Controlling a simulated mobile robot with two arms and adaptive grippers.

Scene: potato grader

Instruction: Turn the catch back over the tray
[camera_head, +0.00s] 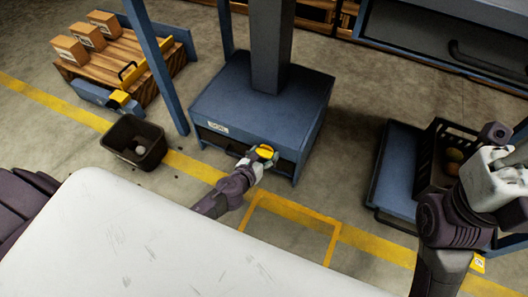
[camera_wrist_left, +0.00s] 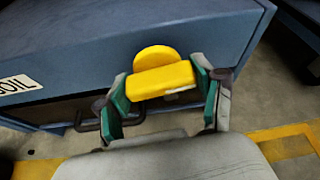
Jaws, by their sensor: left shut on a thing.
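The yellow catch (camera_head: 265,152) is mounted on the front of the blue cabinet (camera_head: 240,105). In the wrist view the catch (camera_wrist_left: 160,80) shows a rounded disc behind a flat bar. My left gripper (camera_wrist_left: 163,86) is shut on the bar, one green-padded finger at each side. The dark soil tray (camera_head: 219,139) sits in the cabinet's low front opening, left of the catch. In the wrist view its bar handle (camera_wrist_left: 84,123) shows below and left of the catch; the gripper hides part of the tray front. My right gripper (camera_head: 494,172) is at the right edge, its fingers unclear.
A dark bin (camera_head: 134,143) with a pale lump stands on the floor at left. A pallet cart (camera_head: 130,55) with boxes is behind it. A black crate (camera_head: 437,140) on a blue platform (camera_head: 393,176) is at right. Yellow lines mark the floor in front.

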